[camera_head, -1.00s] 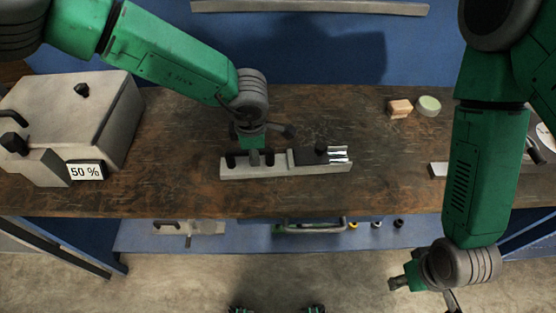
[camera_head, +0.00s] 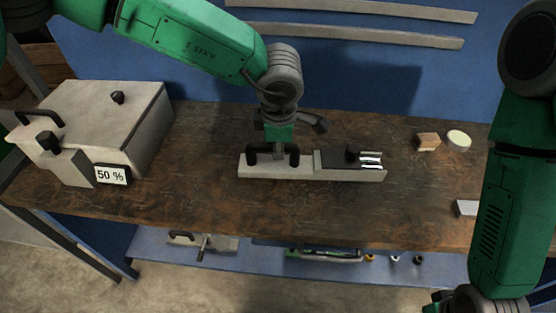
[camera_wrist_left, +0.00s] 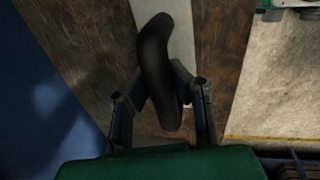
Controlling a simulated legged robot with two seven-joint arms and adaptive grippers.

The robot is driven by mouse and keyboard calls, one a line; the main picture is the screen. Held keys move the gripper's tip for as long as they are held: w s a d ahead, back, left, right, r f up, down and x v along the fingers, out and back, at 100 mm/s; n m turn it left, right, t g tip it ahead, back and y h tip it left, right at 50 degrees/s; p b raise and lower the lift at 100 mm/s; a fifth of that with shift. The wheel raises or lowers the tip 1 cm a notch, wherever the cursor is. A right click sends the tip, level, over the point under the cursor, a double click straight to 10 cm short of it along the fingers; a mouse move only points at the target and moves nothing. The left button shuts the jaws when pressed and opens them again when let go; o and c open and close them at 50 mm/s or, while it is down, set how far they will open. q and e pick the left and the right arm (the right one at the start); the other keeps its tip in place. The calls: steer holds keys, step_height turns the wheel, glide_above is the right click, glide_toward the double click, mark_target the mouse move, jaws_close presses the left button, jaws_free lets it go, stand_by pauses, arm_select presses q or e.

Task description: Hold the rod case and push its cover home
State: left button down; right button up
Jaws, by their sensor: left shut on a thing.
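The rod case (camera_head: 300,173) is a long pale grey block lying on the bench. A black bar handle (camera_head: 262,158) stands on its left half. On its right half is a dark cover (camera_head: 333,159) with a black knob (camera_head: 352,153). Bright rods (camera_head: 371,160) show beyond the cover at the right end. My left gripper (camera_head: 279,151) is shut on the handle from above. In the left wrist view the handle (camera_wrist_left: 158,65) runs between the two fingers. My right gripper (camera_head: 436,307) is mostly cut off at the bottom edge, its fingers not clear.
A grey box (camera_head: 95,115) with a "50 %" display (camera_head: 112,175) stands at the left. A wooden block (camera_head: 428,142) and a pale round piece (camera_head: 459,140) lie at the back right. The wooden bench (camera_head: 200,205) is clear around the case. A lower shelf holds tools.

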mark_target(274, 163)
arm_select(q)
steer(key=shift+d+r, duration=0.3)
steer(key=shift+r, duration=0.25)
steer(key=shift+d+r, duration=0.25)
steer(key=shift+d, duration=0.35)
steer(key=shift+a+f, duration=0.15)
steer(key=shift+a, duration=0.35)
steer(key=shift+a+f, duration=0.5)
steer(key=shift+f, duration=0.25)
steer(key=shift+d+f+b, duration=0.2)
steer(key=shift+f, duration=0.35)
steer(key=shift+d+f+b, duration=0.2)
steer(key=shift+f, duration=0.35)
steer(key=shift+a+f, duration=0.3)
steer(key=shift+f, duration=0.15)
steer(key=shift+a+f, duration=0.3)
steer(key=shift+f, duration=0.2)
steer(key=shift+a+f, duration=0.25)
steer(key=shift+f, duration=0.2)
steer(key=shift+d+f+b, duration=0.15)
steer(key=shift+f+b, duration=0.35)
steer(key=shift+f, duration=0.5)
arm_select(e)
steer(key=shift+d+f, duration=0.3)
steer(key=shift+f, duration=0.25)
steer(key=shift+d+f, duration=0.25)
steer(key=shift+f, duration=0.3)
